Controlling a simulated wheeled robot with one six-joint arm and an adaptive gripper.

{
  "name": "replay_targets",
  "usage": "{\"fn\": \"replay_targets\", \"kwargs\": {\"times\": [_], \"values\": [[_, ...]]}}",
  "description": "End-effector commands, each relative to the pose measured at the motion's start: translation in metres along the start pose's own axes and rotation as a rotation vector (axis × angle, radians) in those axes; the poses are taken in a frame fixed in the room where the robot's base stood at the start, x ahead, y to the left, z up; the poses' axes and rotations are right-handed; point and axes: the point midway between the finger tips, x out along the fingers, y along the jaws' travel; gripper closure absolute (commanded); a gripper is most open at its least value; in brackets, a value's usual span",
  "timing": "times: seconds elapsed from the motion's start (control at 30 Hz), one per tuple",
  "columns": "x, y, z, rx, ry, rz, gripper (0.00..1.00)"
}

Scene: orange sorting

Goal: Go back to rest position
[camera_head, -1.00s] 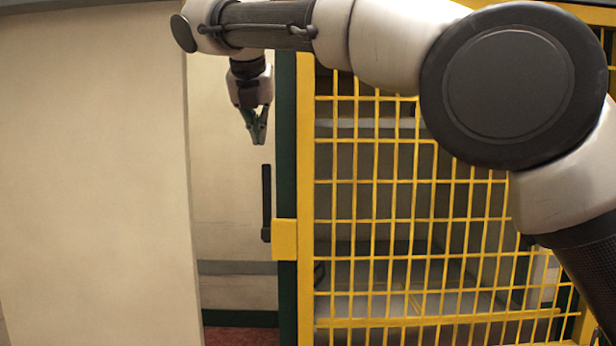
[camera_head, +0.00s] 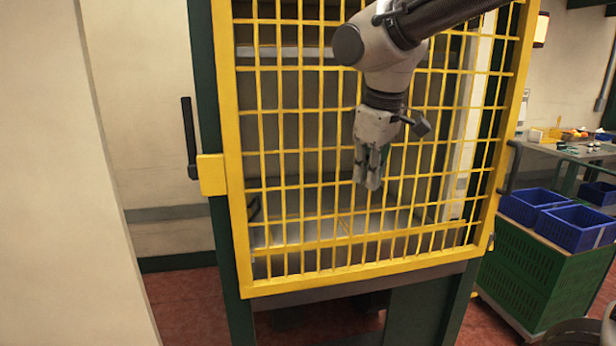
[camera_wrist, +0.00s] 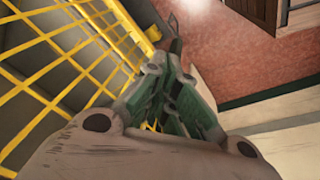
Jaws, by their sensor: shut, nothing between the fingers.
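My gripper (camera_head: 368,184) hangs pointing down in front of the yellow mesh door (camera_head: 232,200) in the head view. Its fingers are together and hold nothing. In the wrist view my gripper (camera_wrist: 172,110) shows its green-grey fingers closed, with the yellow mesh (camera_wrist: 60,50) close on the left. I cannot tell the exact gap between gripper and mesh.
A pale wall (camera_head: 50,180) fills the left. A dark handle (camera_head: 189,138) is left of the yellow latch (camera_head: 212,174). At right, blue crates (camera_head: 575,229) sit on a green cart (camera_head: 530,281), below a table (camera_head: 570,152) with small items. Red floor (camera_head: 190,310) shows at lower left.

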Motion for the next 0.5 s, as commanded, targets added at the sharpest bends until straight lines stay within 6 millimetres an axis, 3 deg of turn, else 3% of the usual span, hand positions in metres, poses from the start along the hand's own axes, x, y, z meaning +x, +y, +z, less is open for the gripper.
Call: {"fn": "replay_targets", "kwargs": {"times": [0.03,0.1,0.2,0.3,0.4,0.5], "values": [[0.002,0.013,0.045,0.133,-0.004,-0.005,1.00],[0.008,0.022,0.104,0.305,-0.006,-0.012,1.00],[0.016,0.024,0.186,0.506,0.002,-0.009,1.00],[0.018,0.020,0.248,0.657,0.025,0.019,1.00],[0.007,0.025,0.279,0.764,0.075,0.070,1.00],[-0.006,0.032,0.291,0.829,0.113,0.109,1.00]]}}
